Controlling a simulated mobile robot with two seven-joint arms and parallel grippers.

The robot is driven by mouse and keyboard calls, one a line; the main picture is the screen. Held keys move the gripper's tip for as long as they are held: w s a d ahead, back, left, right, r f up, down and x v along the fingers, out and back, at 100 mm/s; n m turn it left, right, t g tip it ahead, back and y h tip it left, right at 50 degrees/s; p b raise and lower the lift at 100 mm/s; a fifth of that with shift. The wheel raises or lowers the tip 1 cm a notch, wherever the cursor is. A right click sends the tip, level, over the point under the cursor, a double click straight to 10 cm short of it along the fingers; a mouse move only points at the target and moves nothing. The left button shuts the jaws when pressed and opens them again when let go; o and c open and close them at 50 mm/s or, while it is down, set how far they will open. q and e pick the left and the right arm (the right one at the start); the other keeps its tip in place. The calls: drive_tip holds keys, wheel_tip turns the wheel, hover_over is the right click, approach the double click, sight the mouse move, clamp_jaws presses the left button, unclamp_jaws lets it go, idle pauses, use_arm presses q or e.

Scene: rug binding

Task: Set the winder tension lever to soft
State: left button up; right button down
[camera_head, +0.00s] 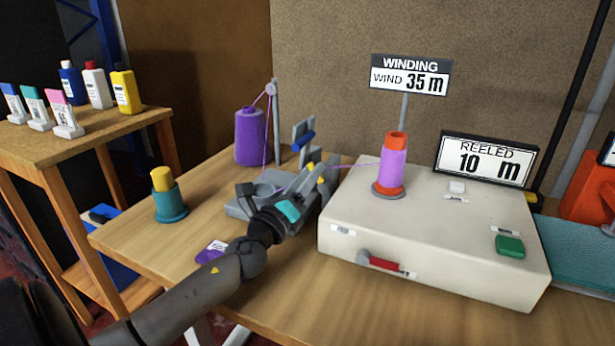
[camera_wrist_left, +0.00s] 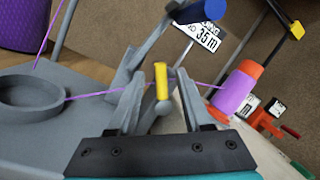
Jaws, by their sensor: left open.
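The cream winder box (camera_head: 430,230) stands on the table with a purple cone (camera_head: 392,165) on top. A red-handled lever (camera_head: 383,263) sits low on its front between small labels too small to read. A grey thread stand with a dish (camera_wrist_left: 40,98) is left of the box. My left gripper (camera_head: 318,178) is at this stand, by the box's left edge, with its jaws open. In the left wrist view a short yellow handle (camera_wrist_left: 161,80) shows between the open fingers; I cannot tell whether they touch it. The right gripper is not in view.
A purple yarn cone (camera_head: 251,137) feeds a thread past the stand to the winder. A blue-handled lever (camera_head: 301,141) rises behind my gripper. Signs (camera_head: 410,77) and (camera_head: 487,158) read 35 m and 10 m.

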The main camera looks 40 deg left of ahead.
use_arm(q)
drive_tip(key=v, duration=0.5)
drive_tip(key=shift+s+f+b, duration=0.1)
drive_tip(key=shift+f+b, duration=0.05)
drive_tip(key=shift+b, duration=0.15)
drive_tip(key=b+v, duration=0.3)
drive_tip(key=v, duration=0.4)
drive_tip(key=shift+s+d+f, duration=0.1)
drive_tip(key=shift+s+f, duration=0.05)
drive_tip(key=shift+s, duration=0.7)
drive_tip(key=shift+s+d+b, duration=0.15)
drive_tip(key=shift+s+b, duration=0.35)
drive_tip(key=shift+s, duration=0.15)
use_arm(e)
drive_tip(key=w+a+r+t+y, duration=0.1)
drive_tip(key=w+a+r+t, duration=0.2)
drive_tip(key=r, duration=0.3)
use_arm(q)
drive_tip(key=shift+f, duration=0.1)
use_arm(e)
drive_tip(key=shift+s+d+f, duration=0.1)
